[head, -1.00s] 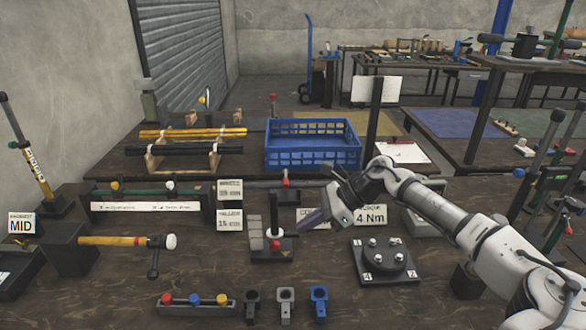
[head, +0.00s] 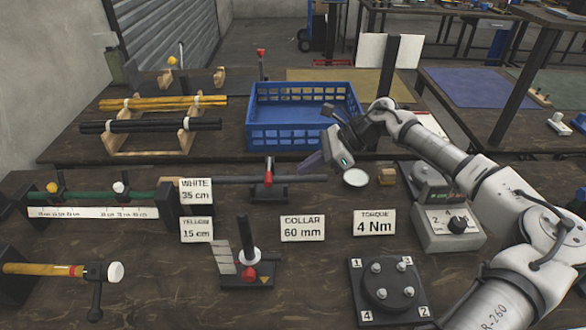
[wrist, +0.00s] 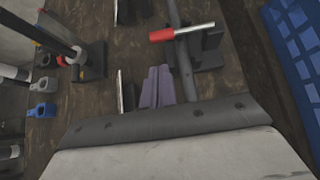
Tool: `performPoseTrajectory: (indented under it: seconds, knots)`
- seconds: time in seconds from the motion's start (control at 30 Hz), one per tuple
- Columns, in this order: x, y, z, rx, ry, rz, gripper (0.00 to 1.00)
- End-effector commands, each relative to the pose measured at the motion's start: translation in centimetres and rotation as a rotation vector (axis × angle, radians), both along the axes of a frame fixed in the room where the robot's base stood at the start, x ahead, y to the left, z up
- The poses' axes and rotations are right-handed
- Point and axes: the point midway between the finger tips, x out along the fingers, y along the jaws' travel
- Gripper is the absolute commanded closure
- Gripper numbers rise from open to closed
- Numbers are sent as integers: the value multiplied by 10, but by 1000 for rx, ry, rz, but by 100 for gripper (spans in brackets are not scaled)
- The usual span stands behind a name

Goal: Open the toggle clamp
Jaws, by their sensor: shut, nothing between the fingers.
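The toggle clamp (head: 268,187) is a small black block with a red-ended lever, mounted at a long dark bar (head: 310,179) in the middle of the near bench. In the wrist view its red handle (wrist: 162,35) and metal lever lie across the dark bar (wrist: 184,68), beside a black block. My gripper (head: 308,164) is shut and empty, to the right of the clamp in the head view and apart from it. In the wrist view its purple-grey fingers (wrist: 157,72) point toward the red handle, with a gap between.
A blue crate (head: 300,115) stands behind the clamp. In front are a black post stand (head: 246,270), a COLLAR sign (head: 302,228) and a TORQUE sign (head: 374,222). A numbered black plate (head: 388,290) and a grey dial box (head: 447,225) are to the right.

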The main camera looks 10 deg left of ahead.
Motion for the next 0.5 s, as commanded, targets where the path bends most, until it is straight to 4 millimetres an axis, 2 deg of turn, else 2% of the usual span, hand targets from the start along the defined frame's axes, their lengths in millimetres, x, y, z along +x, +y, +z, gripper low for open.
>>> performPoseTrajectory:
  seconds: [0.3,0.5]
  knots:
    - [-11,43,-36,-2,1,4,100]
    - [-15,63,-53,-1,0,1,100]
